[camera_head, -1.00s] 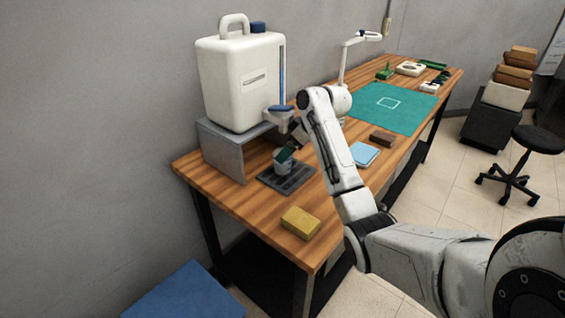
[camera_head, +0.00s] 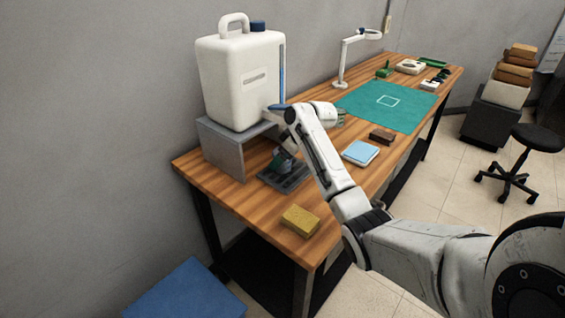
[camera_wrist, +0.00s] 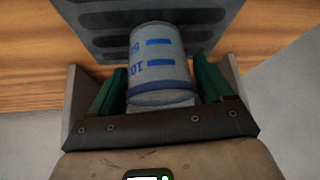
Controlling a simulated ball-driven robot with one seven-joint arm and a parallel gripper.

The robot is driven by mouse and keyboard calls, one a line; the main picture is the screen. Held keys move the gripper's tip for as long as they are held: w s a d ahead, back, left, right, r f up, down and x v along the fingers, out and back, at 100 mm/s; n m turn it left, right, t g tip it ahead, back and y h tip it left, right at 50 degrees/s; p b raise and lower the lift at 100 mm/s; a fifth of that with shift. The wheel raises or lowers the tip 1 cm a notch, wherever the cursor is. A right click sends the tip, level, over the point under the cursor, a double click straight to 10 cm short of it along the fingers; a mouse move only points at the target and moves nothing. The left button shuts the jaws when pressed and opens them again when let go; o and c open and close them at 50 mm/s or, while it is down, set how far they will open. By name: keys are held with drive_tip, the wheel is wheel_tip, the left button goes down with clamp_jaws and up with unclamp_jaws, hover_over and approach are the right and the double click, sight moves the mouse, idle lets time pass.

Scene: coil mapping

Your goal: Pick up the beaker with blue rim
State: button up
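The beaker with blue rim (camera_wrist: 158,62) is pale grey with blue marks and numbers. In the wrist view it lies between the green pads of my gripper (camera_wrist: 160,72), its blue-edged end nearest the camera. Narrow gaps seem to show beside it, so my gripper looks open around it. In the head view my gripper (camera_head: 283,157) is low over the dark drip tray (camera_head: 295,180) and hides most of the beaker. The tray's slotted surface also shows behind the beaker in the wrist view.
A white jug (camera_head: 240,85) with a spout stands on a grey stand (camera_head: 222,152) close behind my gripper. A yellow sponge (camera_head: 300,220) lies near the table's front. A blue pad (camera_head: 361,152), brown block (camera_head: 382,136), green mat (camera_head: 405,108) and lamp (camera_head: 343,65) are farther right.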

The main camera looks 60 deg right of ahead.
drive_tip(key=c, duration=0.8)
drive_tip(key=shift+r+p, duration=0.4)
drive_tip(key=shift+p, duration=0.1)
